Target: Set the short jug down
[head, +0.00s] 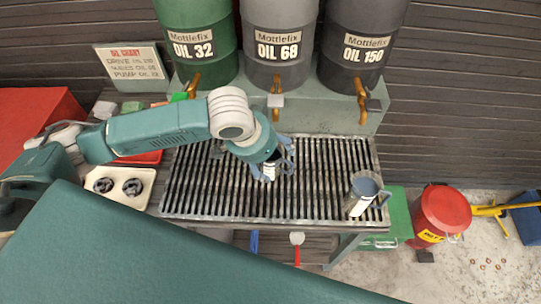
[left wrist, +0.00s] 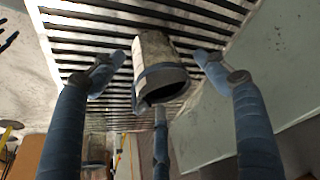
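The short jug (head: 271,166), grey with a dark opening, stands upright on the slatted metal grate (head: 215,190), near its middle. My left gripper (head: 277,163) is low over the grate at this jug. In the left wrist view the jug (left wrist: 158,78) lies between the spread blue fingers (left wrist: 163,80), with a gap visible on both sides, so the gripper looks open. In the head view the wrist partly hides the jug. A second, larger-looking jug (head: 364,190) with a white label stands at the grate's right end. My right gripper is not in view.
Drums marked OIL 32 (head: 196,52), OIL 68 (head: 280,55) and OIL 150 (head: 362,50) stand behind the grate with brass taps. A pale tray (head: 134,195) with dark parts is at left. A red can (head: 441,212) stands at right. The grate between the jugs is clear.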

